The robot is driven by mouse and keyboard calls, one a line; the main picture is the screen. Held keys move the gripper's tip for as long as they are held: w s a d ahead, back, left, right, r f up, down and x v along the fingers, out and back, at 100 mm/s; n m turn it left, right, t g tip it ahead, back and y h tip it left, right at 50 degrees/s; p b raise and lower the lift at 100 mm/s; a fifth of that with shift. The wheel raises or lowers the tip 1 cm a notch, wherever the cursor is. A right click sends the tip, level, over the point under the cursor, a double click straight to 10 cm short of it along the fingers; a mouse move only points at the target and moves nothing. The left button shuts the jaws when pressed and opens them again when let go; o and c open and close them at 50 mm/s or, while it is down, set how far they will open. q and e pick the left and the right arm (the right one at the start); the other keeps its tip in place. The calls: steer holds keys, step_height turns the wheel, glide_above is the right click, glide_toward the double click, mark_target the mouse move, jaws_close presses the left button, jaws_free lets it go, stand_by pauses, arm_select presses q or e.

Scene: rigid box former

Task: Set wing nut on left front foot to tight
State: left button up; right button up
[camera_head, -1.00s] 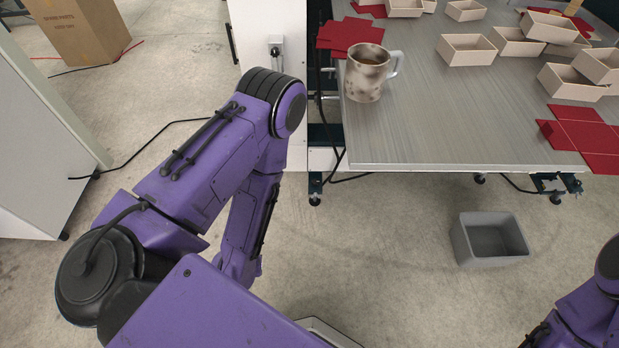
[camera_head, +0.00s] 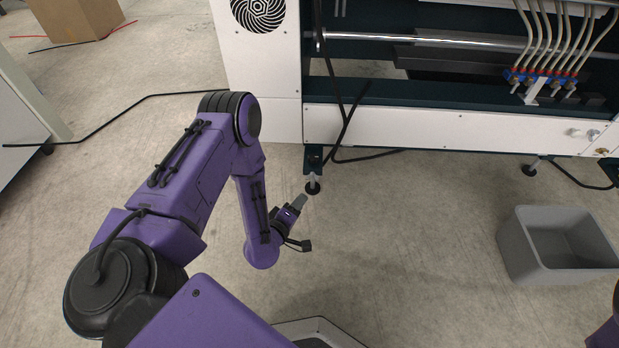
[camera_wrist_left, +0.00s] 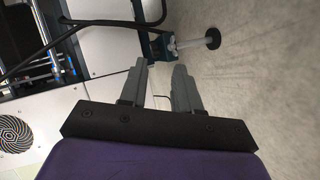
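The left front foot (camera_head: 313,187) is a dark round pad on a pale threaded stem under the machine's lower left corner. It stands on the floor and also shows at the top of the left wrist view (camera_wrist_left: 212,39). My left gripper (camera_head: 301,201) is just in front of the foot, low near the floor. In the left wrist view its two grey fingers (camera_wrist_left: 160,68) are apart with nothing between them, and the foot lies beyond the tips. My right gripper is out of view.
The white and dark green machine (camera_head: 440,130) fills the back, with a fan grille (camera_head: 258,10) at upper left. A black cable (camera_head: 345,130) hangs near the foot. A grey bin (camera_head: 555,250) stands on the floor at right. The floor between is clear.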

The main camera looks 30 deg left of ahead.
mark_target(312, 177)
arm_select(q)
steer(key=w+a+f+n+t+b, duration=0.3)
steer(key=f+b, duration=0.5)
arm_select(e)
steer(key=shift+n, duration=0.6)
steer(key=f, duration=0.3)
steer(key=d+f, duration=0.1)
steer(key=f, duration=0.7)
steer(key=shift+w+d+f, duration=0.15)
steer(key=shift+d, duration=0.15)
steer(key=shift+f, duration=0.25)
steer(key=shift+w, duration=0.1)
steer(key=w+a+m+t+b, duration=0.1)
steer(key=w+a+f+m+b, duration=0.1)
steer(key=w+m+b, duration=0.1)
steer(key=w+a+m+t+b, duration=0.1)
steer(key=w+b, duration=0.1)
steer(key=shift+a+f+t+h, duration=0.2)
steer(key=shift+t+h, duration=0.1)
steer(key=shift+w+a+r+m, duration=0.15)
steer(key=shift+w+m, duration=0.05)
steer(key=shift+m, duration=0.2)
arm_select(q)
steer(key=w+a, duration=0.2)
steer(key=w, duration=0.9)
steer(key=shift+a+n+y, duration=0.25)
steer(key=shift+n+y, duration=0.05)
steer(key=shift+y, duration=0.1)
steer(key=shift+r, duration=0.1)
jaws_close()
